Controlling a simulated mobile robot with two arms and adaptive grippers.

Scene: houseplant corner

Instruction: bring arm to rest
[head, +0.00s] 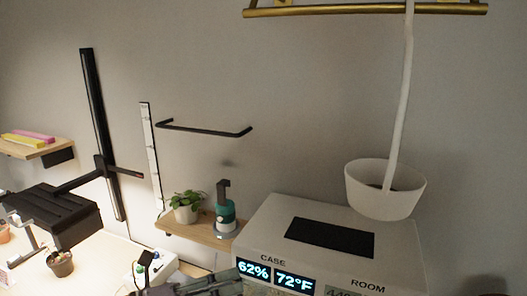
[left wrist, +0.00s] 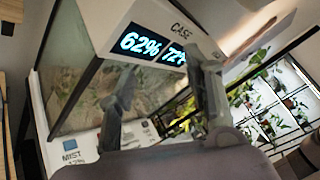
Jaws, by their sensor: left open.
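My left gripper (left wrist: 162,72) is open in the left wrist view, its two grey fingers apart with nothing between them. Behind the fingers is the white display case (left wrist: 120,15) with its lit readout (left wrist: 145,44) showing 62%. I cannot tell the distance between fingers and case. In the head view, grey and dark parts at the bottom edge, left of the case (head: 262,222), seem to be my left gripper (head: 172,287), mostly cut off. My right gripper is not in view.
A white hanging pot (head: 385,200) hangs above the case. A wooden shelf (head: 165,224) holds a potted plant (head: 187,206) and a teal bottle (head: 226,216). A black wall bar (head: 205,130) sticks out above.

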